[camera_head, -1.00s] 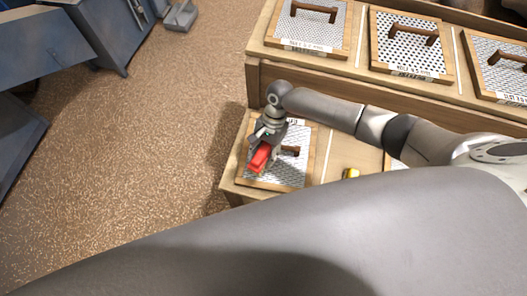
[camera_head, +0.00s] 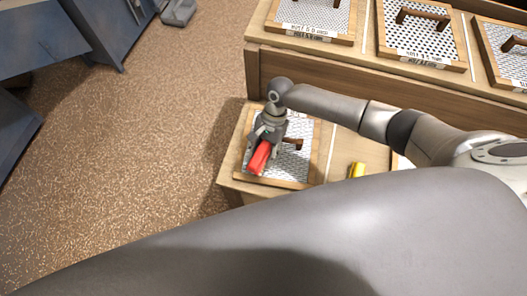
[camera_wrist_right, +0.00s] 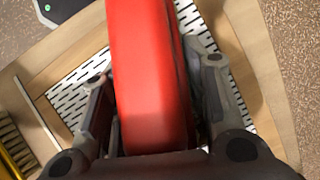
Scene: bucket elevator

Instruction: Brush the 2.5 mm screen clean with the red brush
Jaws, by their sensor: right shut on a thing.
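My right gripper (camera_head: 266,138) is shut on the red brush (camera_head: 259,158) and holds it over the wood-framed screen on the lower shelf. The brush also fills the middle of the right wrist view (camera_wrist_right: 150,75), between the two fingers. The screen's metal mesh (camera_head: 288,164) shows around the brush, and its slotted pattern shows in the right wrist view (camera_wrist_right: 76,98). A brown handle (camera_head: 293,143) crosses the screen. The screen's label is hidden by my arm, and the bristles are hidden, so I cannot tell if they touch the mesh. My left gripper is out of view.
A yellow brush (camera_head: 356,170) lies right of the screen, partly behind my arm. Several framed screens with handles rest on the upper shelf (camera_head: 340,83) behind. Blue-grey machinery (camera_head: 98,30) stands at the upper left. The speckled floor (camera_head: 130,140) between is clear.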

